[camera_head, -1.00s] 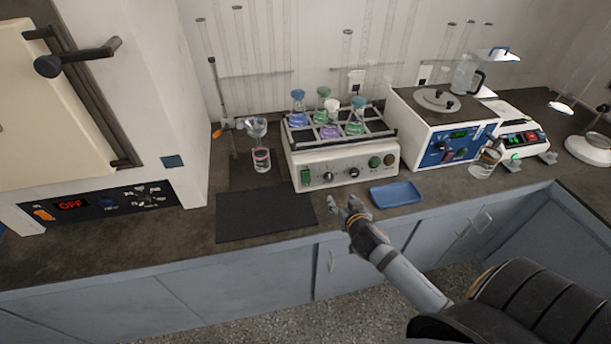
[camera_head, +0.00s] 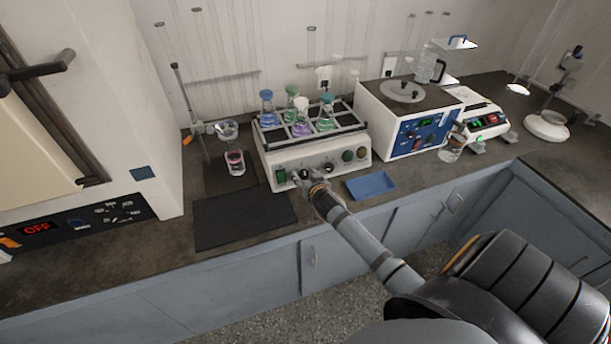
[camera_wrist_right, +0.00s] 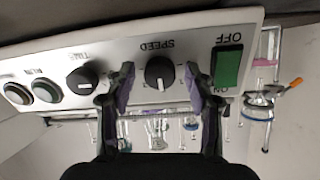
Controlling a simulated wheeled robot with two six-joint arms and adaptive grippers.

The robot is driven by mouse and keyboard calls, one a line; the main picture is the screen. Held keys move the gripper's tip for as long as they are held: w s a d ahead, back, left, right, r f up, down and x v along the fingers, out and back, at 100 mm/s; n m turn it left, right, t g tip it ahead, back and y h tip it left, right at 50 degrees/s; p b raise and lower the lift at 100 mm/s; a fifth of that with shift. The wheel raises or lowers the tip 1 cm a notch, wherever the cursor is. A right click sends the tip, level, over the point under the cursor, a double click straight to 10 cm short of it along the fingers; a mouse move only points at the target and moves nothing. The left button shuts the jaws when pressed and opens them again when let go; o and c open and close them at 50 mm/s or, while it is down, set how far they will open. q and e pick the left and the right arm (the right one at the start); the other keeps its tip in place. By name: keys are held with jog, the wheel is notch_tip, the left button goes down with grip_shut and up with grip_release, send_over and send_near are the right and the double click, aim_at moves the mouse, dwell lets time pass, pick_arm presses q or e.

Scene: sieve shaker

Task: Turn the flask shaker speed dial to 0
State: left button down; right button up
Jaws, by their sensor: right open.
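The flask shaker (camera_head: 268,158) stands on the bench with colored flasks in its top rack. In the right wrist view its front panel (camera_wrist_right: 205,45) appears upside down, with a black SPEED dial (camera_wrist_right: 159,72), a TIME dial (camera_wrist_right: 82,80) and a green OFF/ON switch (camera_wrist_right: 228,68). My right gripper (camera_head: 306,178) is at the panel's front, open. In the wrist view its two fingers (camera_wrist_right: 160,85) stand on either side of the SPEED dial, with visible gaps, so it does not grip the dial. The dial's scale is too blurred to read. My left gripper is out of view.
A dark mat (camera_head: 243,220) lies front left of the shaker and a blue tray (camera_head: 370,186) at its front right. A blue-paneled device (camera_head: 400,140) stands right, with a glass beaker (camera_head: 452,150) beside it. A glass with pink liquid (camera_head: 235,165) stands left.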

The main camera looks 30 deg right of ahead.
grip_shut()
dwell(0.3)
jog(key=shift+n, duration=0.3)
jog(key=n+p, duration=0.1)
jog(key=n, duration=0.2)
jog(key=shift+r, duration=0.1)
jog(key=n+p, duration=0.1)
jog(key=n, duration=0.4)
jog(key=n+p, duration=0.1)
jog(key=n, duration=0.3)
jog(key=shift+a, duration=0.1)
jog(key=n+p, duration=0.1)
jog(key=n, duration=0.4)
jog(key=shift+f, duration=0.2)
jog(key=shift+n+t, duration=0.3)
